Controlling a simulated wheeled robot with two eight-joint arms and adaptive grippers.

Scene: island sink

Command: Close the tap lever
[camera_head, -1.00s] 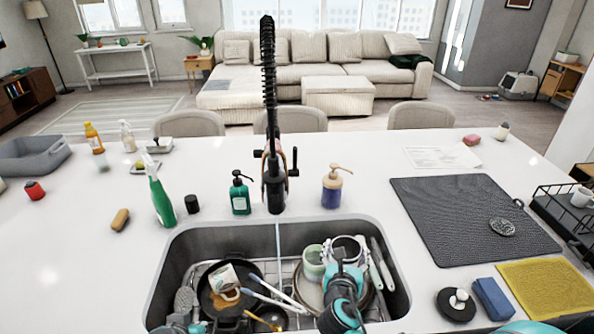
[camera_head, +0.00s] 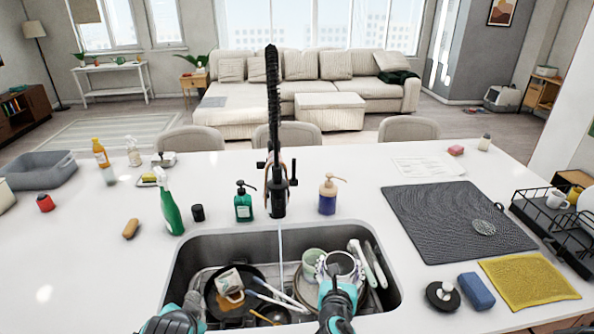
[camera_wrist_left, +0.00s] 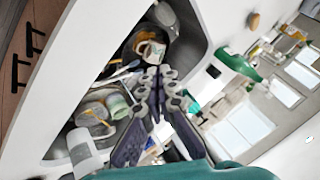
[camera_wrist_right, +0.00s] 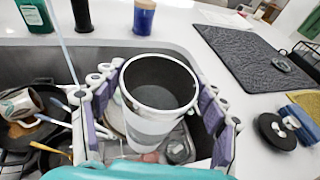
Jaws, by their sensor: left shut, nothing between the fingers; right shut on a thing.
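The black tap (camera_head: 278,185) with a tall spring neck stands behind the sink. Its small dark lever (camera_head: 293,170) is on the right side. A thin pale stream of water (camera_head: 281,245) falls from the tap into the sink. My right gripper (camera_head: 338,283) is shut on a white cup (camera_wrist_right: 155,130) with a grey inside, its fingers on both sides of the cup. The cup is upright in or just above the sink's right part. My left gripper (camera_wrist_left: 158,82) is shut and empty, low over the sink's left side, away from the lever.
The sink (camera_head: 222,246) holds a dark pan (camera_head: 212,300), a green cup (camera_head: 311,262) and utensils. A green soap bottle (camera_head: 243,206) and a purple-blue dispenser (camera_head: 327,196) flank the tap. A dark drying mat (camera_head: 440,220) lies on the right. The counter's front left is clear.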

